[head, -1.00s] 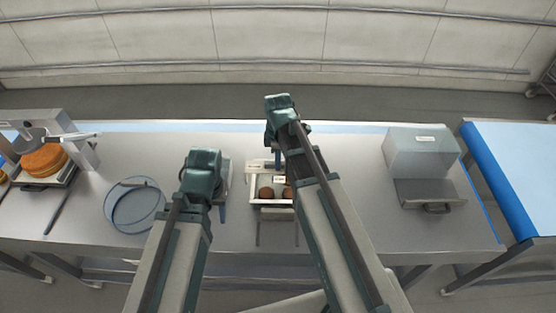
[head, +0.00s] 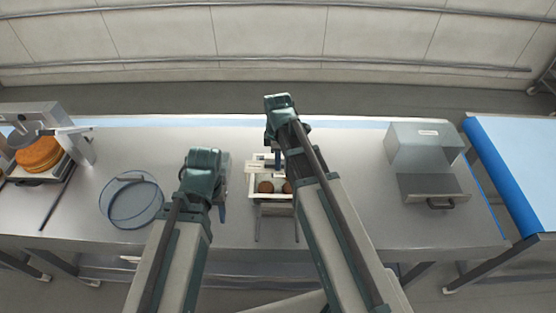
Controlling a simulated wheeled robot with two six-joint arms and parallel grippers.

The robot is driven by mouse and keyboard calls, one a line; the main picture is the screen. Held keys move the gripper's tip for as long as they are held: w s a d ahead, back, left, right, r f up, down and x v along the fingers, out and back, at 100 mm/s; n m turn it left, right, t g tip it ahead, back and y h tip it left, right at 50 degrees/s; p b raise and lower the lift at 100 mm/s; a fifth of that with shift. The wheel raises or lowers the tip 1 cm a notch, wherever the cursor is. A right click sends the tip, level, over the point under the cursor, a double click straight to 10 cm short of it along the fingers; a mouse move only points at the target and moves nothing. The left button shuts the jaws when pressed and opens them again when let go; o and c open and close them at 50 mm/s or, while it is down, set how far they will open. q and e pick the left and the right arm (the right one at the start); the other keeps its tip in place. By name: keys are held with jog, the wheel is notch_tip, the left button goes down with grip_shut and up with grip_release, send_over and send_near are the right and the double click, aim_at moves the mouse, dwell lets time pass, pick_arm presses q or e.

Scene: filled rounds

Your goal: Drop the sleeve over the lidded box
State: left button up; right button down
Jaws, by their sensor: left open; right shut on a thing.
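A white tray-like box (head: 269,196) with brown rounds (head: 265,187) showing inside sits at the middle of the table. Whether a lid covers it, I cannot tell. A pale labelled piece (head: 254,166) is at its far side, partly behind my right arm; I cannot tell whether it is the sleeve. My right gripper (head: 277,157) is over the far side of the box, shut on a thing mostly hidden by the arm. My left gripper (head: 222,208) is open, left of the box, its fingers partly hidden by its own wrist.
A grey metal bin with a tray (head: 428,148) stands at right, beside a blue-edged conveyor (head: 510,175). Table between box and bin is clear.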

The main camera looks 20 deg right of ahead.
aim_at(278, 186)
jog(key=shift+f+b, duration=4.9)
jog(key=shift+f, duration=0.4)
jog(key=shift+f, duration=0.2)
jog(key=c, duration=0.7)
grip_release()
jog(key=shift+o, duration=0.3)
jog(key=o, duration=0.4)
jog(key=shift+r, duration=0.1)
notch_tip(278, 186, up, 7)
jog(key=p, duration=0.6)
jog(key=shift+p, duration=0.3)
